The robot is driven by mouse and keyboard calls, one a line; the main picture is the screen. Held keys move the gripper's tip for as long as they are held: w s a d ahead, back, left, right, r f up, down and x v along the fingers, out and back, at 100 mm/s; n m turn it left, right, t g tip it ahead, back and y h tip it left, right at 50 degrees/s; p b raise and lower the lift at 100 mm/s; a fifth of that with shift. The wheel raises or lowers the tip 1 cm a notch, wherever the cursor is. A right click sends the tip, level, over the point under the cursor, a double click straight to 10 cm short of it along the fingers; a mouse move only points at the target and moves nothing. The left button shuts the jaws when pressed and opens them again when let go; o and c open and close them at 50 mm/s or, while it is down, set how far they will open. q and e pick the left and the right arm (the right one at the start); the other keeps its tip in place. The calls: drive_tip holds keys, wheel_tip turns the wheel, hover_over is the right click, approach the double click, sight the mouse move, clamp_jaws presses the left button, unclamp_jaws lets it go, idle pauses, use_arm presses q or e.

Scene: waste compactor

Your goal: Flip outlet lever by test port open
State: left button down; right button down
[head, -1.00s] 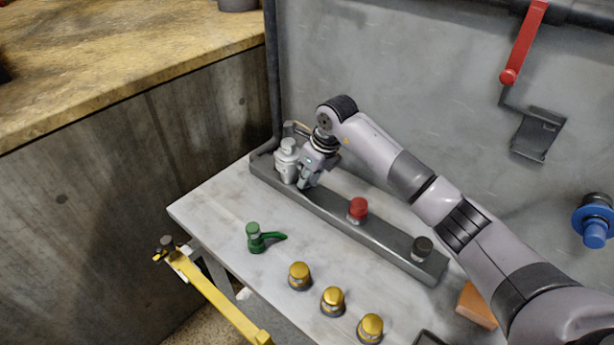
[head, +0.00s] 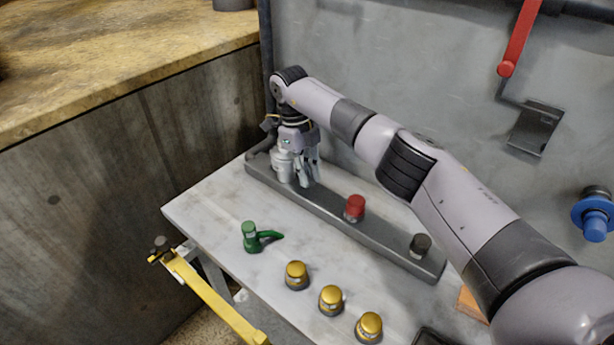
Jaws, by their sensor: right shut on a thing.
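A silver fitting (head: 281,164) with a round body stands at the far left end of the grey rail (head: 335,212). My right gripper (head: 304,180) is beside it, on its right, pointing down with its fingers close to the rail. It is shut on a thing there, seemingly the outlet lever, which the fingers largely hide. How far that lever is turned cannot be made out. A green lever (head: 252,237) stands apart on the bench, its handle pointing right. My left gripper is not in view.
A red knob (head: 355,207) and a black knob (head: 420,244) sit along the rail. Several yellow knobs (head: 297,274) line the front of the pale bench (head: 205,212). A yellow bar (head: 212,297) runs along the front left. A red handle (head: 519,42) hangs on the back wall.

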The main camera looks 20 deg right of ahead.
idle(0.5)
drive_tip(key=c, duration=1.5)
unclamp_jaws()
drive_tip(key=v, duration=0.7)
drive_tip(key=shift+w+a+r, duration=0.1)
drive_tip(key=shift+w+r, duration=0.05)
drive_tip(key=shift+r, duration=0.1)
